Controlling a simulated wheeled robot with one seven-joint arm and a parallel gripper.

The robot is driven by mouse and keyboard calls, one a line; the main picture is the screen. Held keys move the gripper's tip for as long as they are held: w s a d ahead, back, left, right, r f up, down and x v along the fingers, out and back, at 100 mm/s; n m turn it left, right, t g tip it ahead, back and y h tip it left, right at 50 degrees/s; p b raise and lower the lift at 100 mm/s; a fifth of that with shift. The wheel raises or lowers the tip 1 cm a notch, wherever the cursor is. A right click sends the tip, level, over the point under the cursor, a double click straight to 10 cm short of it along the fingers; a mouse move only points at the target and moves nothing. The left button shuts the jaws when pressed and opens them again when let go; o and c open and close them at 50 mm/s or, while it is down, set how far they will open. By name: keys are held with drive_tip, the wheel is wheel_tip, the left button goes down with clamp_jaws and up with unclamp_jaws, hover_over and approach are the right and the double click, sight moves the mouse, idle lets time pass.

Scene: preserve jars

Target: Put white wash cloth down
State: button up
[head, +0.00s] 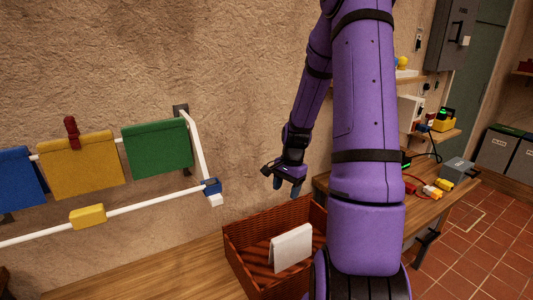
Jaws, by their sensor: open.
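The white wash cloth (291,248) stands folded and slightly tilted inside a reddish-brown woven basket (240,243). The basket sits on the wooden counter below my arm. My gripper (287,188) is open and empty, pointing down above the basket's back rim, apart from the cloth. My own arm hides the basket's right side.
A white wall rack (137,206) at the left carries a blue cloth (20,178), a yellow cloth (80,166) with a red peg (71,131), and a green cloth (157,149). The wooden counter (165,272) left of the basket is clear. A cluttered bench (422,211) stands behind at right.

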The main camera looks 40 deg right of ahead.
drive_tip(key=s+a+r+n+t+h, duration=0.2)
drive_tip(key=a+r+n, duration=0.6)
drive_tip(key=a+r, duration=0.8)
drive_tip(key=s+a+r+n+t, duration=0.2)
drive_tip(key=s+a+r+n, duration=0.6)
drive_tip(key=s+r, duration=0.4)
drive_tip(key=shift+s+a+r+n+t, duration=0.35)
drive_tip(key=shift+s+a, duration=0.35)
drive_tip(key=shift+s, duration=0.35)
drive_tip(key=shift+f, duration=0.1)
